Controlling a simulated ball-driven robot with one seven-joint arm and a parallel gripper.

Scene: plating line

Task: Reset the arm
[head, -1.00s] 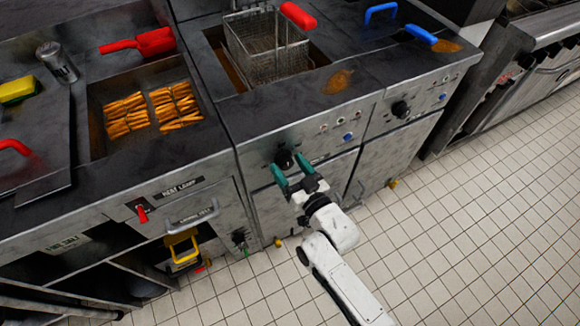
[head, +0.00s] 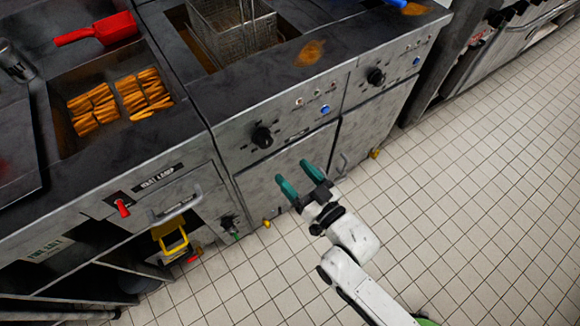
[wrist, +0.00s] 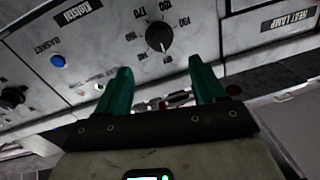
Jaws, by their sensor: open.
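My gripper (head: 299,180) is open and empty, its two green fingers spread apart. In the head view it is in front of the fryer's front panel, below the black round knob (head: 262,137). In the wrist view, my gripper (wrist: 157,85) points toward the panel, and the black knob (wrist: 159,36) shows beyond and between the fingertips. The fingers look apart from the knob. My white arm reaches in from the lower right of the head view.
A fryer basket (head: 232,30) sits in the fryer well. Fries lie in the heat-lamp bin (head: 68,143), with a red scoop (head: 110,28) behind. A drawer handle (head: 178,204) and red switch (head: 123,208) are on the left front. Tiled floor (head: 480,210) at right is clear.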

